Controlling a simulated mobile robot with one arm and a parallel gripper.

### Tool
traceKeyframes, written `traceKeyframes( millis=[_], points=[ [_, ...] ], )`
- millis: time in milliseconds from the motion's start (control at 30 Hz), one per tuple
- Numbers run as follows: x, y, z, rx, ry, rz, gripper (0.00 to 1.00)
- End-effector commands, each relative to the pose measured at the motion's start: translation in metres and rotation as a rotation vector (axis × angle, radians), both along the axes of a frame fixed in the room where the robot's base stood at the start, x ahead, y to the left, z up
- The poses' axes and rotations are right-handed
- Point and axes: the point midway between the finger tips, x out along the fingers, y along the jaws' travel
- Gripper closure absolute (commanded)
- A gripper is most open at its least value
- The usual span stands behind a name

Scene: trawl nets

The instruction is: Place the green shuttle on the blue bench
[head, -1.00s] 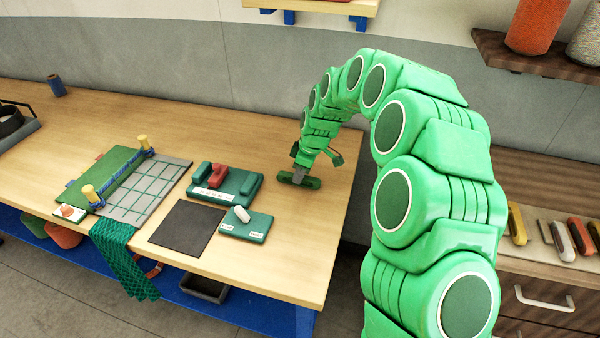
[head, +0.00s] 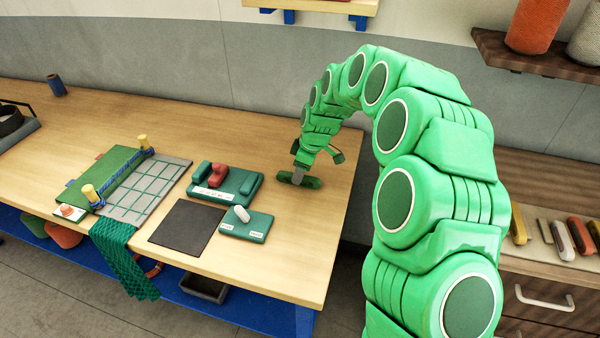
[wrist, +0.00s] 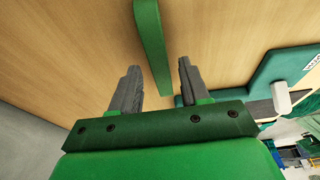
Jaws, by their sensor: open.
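The green shuttle (head: 313,183), a long dark green bar, appears to lie on the wooden top of the blue bench (head: 270,262), near its right end. In the wrist view the shuttle (wrist: 151,40) runs lengthwise, with its near end at the gap between the fingertips. My gripper (head: 298,177) is low over the bench at the shuttle. In the wrist view my gripper (wrist: 158,68) has its two grey fingers apart, with nothing clamped between them. The exact height between fingertips and shuttle cannot be told.
Left of the gripper are a green block with a red piece (head: 217,176), a green card with a white piece (head: 247,224) and a dark mat (head: 187,227). A net frame (head: 120,185) stands farther left. The bench's right edge is close by; bare wood lies behind.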

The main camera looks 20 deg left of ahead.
Motion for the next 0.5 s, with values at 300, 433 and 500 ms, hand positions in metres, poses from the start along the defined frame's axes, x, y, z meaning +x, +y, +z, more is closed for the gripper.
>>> traceKeyframes(
  millis=[300,433,500],
  points=[
    [0.000,-0.012,0.045,0.000,-0.001,0.001,0.54],
    [0.001,-0.019,0.069,0.001,-0.004,-0.001,0.54],
    [0.001,-0.023,0.082,0.001,-0.003,-0.001,0.54]
  ],
)
